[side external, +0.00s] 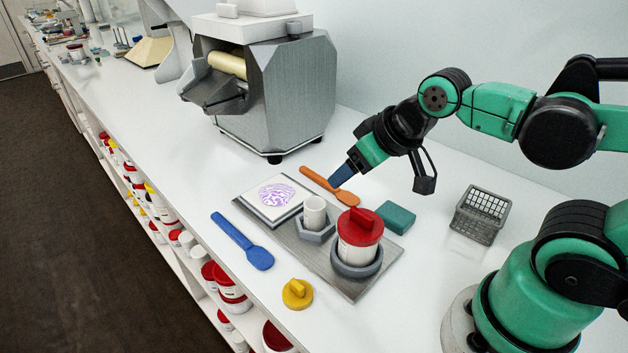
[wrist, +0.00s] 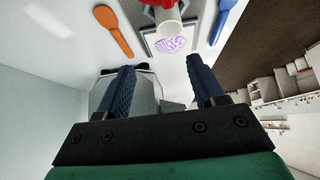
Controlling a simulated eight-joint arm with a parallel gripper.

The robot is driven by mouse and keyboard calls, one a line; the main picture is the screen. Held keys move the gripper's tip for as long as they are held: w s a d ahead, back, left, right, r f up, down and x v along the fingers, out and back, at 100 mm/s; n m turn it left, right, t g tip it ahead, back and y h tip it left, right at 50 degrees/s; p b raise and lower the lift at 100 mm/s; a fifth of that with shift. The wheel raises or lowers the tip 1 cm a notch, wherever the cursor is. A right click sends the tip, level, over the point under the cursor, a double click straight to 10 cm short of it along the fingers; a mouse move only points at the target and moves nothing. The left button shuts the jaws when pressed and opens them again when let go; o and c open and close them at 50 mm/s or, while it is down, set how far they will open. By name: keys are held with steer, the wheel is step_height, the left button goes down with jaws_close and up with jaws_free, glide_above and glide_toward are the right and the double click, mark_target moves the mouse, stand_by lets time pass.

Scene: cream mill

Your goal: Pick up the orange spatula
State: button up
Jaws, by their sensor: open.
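The orange spatula (side external: 347,199) lies on the white counter behind the grey metal tray, its wide end toward the right and its handle running back to the left. In the wrist view the spatula (wrist: 107,18) shows at the upper left, outside the line of the fingers. My gripper (side external: 340,178) has blue fingers and hangs above the spatula, overlapping part of its handle in the side view. In the wrist view my gripper (wrist: 165,82) is open, with nothing between its fingers. I cannot tell its exact height above the spatula.
The grey tray (side external: 350,283) holds a red-lidded jar (side external: 358,240), a white cup (side external: 315,212) and a patterned plate (side external: 276,196). A teal block (side external: 396,217), grey basket (side external: 481,214), blue spatula (side external: 243,241) and yellow lid (side external: 297,294) surround it. A steel mill (side external: 270,95) stands behind.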

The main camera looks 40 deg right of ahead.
steer(key=g, duration=0.3)
glide_toward(315, 174)
steer(key=x, duration=0.2)
steer(key=shift+w+a+f, duration=0.15)
steer(key=shift+w+f, duration=0.05)
steer(key=shift+f, duration=0.15)
steer(key=shift+x, duration=2.95)
steer(key=shift+f, duration=0.15)
jaws_close()
